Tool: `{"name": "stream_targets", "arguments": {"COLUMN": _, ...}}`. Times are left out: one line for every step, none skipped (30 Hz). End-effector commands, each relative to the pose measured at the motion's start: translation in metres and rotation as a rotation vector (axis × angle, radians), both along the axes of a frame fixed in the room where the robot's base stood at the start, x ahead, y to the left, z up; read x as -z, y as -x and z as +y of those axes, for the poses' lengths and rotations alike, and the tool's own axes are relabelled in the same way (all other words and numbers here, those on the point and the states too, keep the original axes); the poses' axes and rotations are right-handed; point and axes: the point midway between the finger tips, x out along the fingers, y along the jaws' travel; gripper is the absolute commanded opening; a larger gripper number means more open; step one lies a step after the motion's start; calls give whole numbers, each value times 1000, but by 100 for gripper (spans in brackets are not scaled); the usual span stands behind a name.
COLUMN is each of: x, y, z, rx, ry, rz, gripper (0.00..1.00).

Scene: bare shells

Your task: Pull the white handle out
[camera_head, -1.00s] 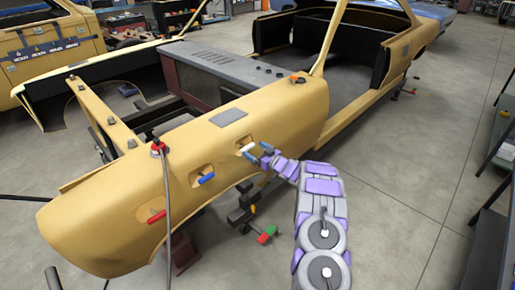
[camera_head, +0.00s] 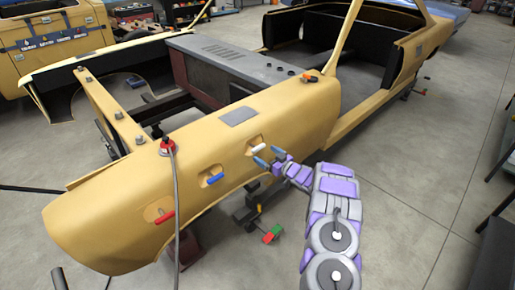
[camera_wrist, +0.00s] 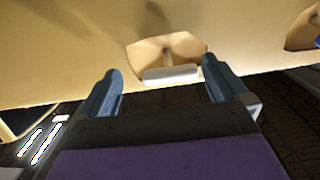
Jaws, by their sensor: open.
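The white handle (camera_head: 256,147) is a short bar in a recess on the side of the yellow car body shell (camera_head: 290,120). In the wrist view the white handle (camera_wrist: 172,74) lies across the picture, joined by a stem to its recess. My gripper (camera_head: 270,156) is open, with blue fingers close to the handle. In the wrist view my gripper (camera_wrist: 162,85) has one finger on each side of the handle, and nothing is held. The handle sits just beyond the space between the fingertips.
A blue handle (camera_head: 215,180) and a red handle (camera_head: 165,216) sit in recesses further left on the same panel. The floor (camera_head: 400,190) to the right is open.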

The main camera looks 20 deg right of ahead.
Motion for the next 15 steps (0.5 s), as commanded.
{"name": "stream_targets", "arguments": {"x": -2, "y": 5, "z": -4, "rx": 4, "ry": -3, "rz": 0, "gripper": 100}}
{"name": "stream_targets", "arguments": {"x": -2, "y": 7, "z": -5, "rx": 5, "ry": -4, "rz": 0, "gripper": 100}}
{"name": "stream_targets", "arguments": {"x": -2, "y": 10, "z": -7, "rx": 6, "ry": -4, "rz": 0, "gripper": 100}}
{"name": "stream_targets", "arguments": {"x": -2, "y": 12, "z": -8, "rx": 7, "ry": -4, "rz": 0, "gripper": 100}}
{"name": "stream_targets", "arguments": {"x": -2, "y": 14, "z": -9, "rx": 7, "ry": -4, "rz": 0, "gripper": 100}}
{"name": "stream_targets", "arguments": {"x": -2, "y": 17, "z": -11, "rx": 8, "ry": -4, "rz": 0, "gripper": 100}}
{"name": "stream_targets", "arguments": {"x": -2, "y": 18, "z": -11, "rx": 8, "ry": -5, "rz": 1, "gripper": 100}}
{"name": "stream_targets", "arguments": {"x": -2, "y": 20, "z": -12, "rx": 8, "ry": -5, "rz": 1, "gripper": 100}}
{"name": "stream_targets", "arguments": {"x": -2, "y": 23, "z": -13, "rx": 8, "ry": -5, "rz": 1, "gripper": 100}}
{"name": "stream_targets", "arguments": {"x": -1, "y": 24, "z": -13, "rx": 8, "ry": -5, "rz": 1, "gripper": 100}}
{"name": "stream_targets", "arguments": {"x": -1, "y": 26, "z": -14, "rx": 8, "ry": -4, "rz": 2, "gripper": 100}}
{"name": "stream_targets", "arguments": {"x": -1, "y": 29, "z": -15, "rx": 8, "ry": -3, "rz": 1, "gripper": 100}}
{"name": "stream_targets", "arguments": {"x": -1, "y": 31, "z": -16, "rx": 8, "ry": -4, "rz": 2, "gripper": 100}}
{"name": "stream_targets", "arguments": {"x": -1, "y": 33, "z": -16, "rx": 9, "ry": -4, "rz": 2, "gripper": 100}}
{"name": "stream_targets", "arguments": {"x": -1, "y": 36, "z": -17, "rx": 9, "ry": -5, "rz": 3, "gripper": 100}}
